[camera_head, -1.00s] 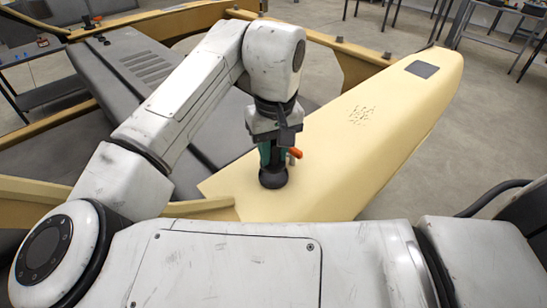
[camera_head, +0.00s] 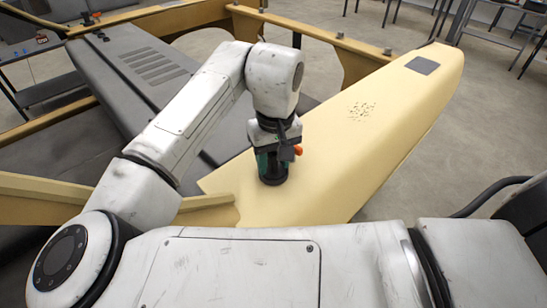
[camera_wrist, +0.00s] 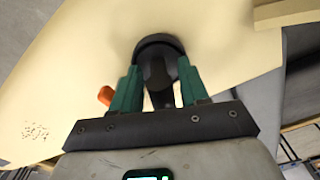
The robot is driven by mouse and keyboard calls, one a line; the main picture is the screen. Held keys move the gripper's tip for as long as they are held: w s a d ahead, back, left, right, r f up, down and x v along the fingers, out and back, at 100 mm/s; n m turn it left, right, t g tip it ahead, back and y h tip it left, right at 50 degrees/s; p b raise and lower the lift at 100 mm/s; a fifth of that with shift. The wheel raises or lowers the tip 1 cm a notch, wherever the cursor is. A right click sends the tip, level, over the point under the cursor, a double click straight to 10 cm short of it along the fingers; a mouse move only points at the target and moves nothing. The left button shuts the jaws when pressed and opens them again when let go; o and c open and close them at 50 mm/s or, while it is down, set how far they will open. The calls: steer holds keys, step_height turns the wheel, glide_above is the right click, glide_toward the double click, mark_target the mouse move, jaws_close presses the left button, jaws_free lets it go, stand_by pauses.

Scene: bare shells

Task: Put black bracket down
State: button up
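The black bracket (camera_head: 272,180) shows as a dark rounded piece at the lower end of my gripper (camera_head: 271,167), over the near end of a pale yellow panel (camera_head: 345,150). In the wrist view its round dark end and narrower neck (camera_wrist: 158,65) lie between the green fingers of my gripper (camera_wrist: 160,90). The fingers are close on both sides of the neck and appear shut on it. An orange piece (camera_wrist: 105,95) sticks out beside the left finger. The fingers hide part of the bracket. I cannot tell whether its underside touches the panel.
The panel is bare around the bracket, with a speckled patch (camera_head: 361,111) and a dark square (camera_head: 422,66) farther along. Dark grey ribbed panels (camera_head: 140,75) lie to the left, with yellow beams (camera_head: 320,35) around them. Concrete floor (camera_head: 470,110) lies to the right.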

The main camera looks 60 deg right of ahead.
mark_target(275, 152)
steer(key=shift+o, duration=0.6)
steer(key=shift+r, duration=0.35)
steer(key=r, duration=1.2)
steer(key=shift+s+a+b, duration=0.15)
steer(key=shift+s+b, duration=0.1)
steer(key=shift+b, duration=0.15)
